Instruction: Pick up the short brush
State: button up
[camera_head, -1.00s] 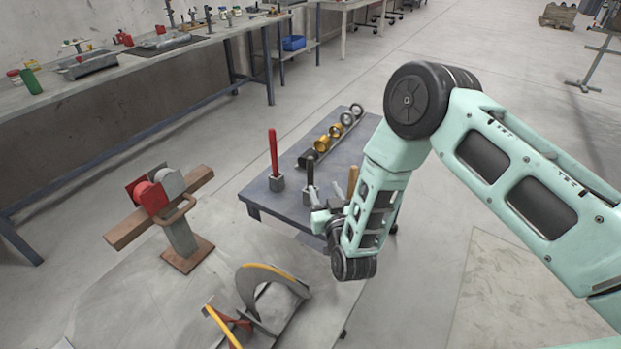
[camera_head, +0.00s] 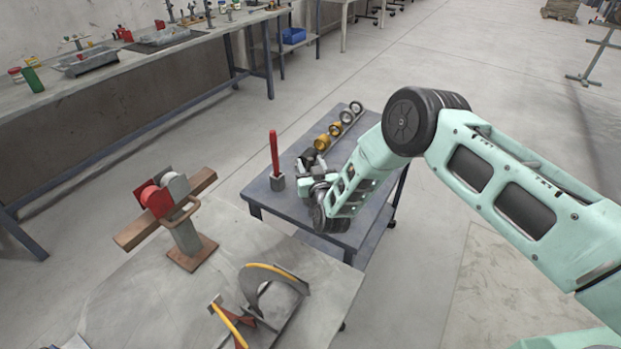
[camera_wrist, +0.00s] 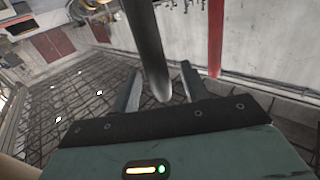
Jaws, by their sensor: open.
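A dark, round-ended handle (camera_wrist: 148,50) lies between the two spread fingers of my gripper (camera_wrist: 160,66) in the wrist view. The fingers stand apart on either side of it, and I see no grip on it. Bristles do not show, so I cannot tell for sure that it is the short brush. In the head view my gripper (camera_head: 314,172) is over the small grey table (camera_head: 262,196), and my arm hides the dark handle and its holder there. A red handle (camera_head: 274,152) stands upright in a grey block to the left; it also shows in the wrist view (camera_wrist: 215,38).
A row of gold and grey rings (camera_head: 334,129) lies along the table's back, close beyond my gripper. A post with a red and grey head (camera_head: 165,194) and a yellow-edged curved part (camera_head: 272,280) stand in front. Open floor lies to the right.

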jog(key=shift+w, duration=0.1)
jog(key=shift+c, duration=0.4)
grip_shut()
jog(key=shift+r, duration=0.1)
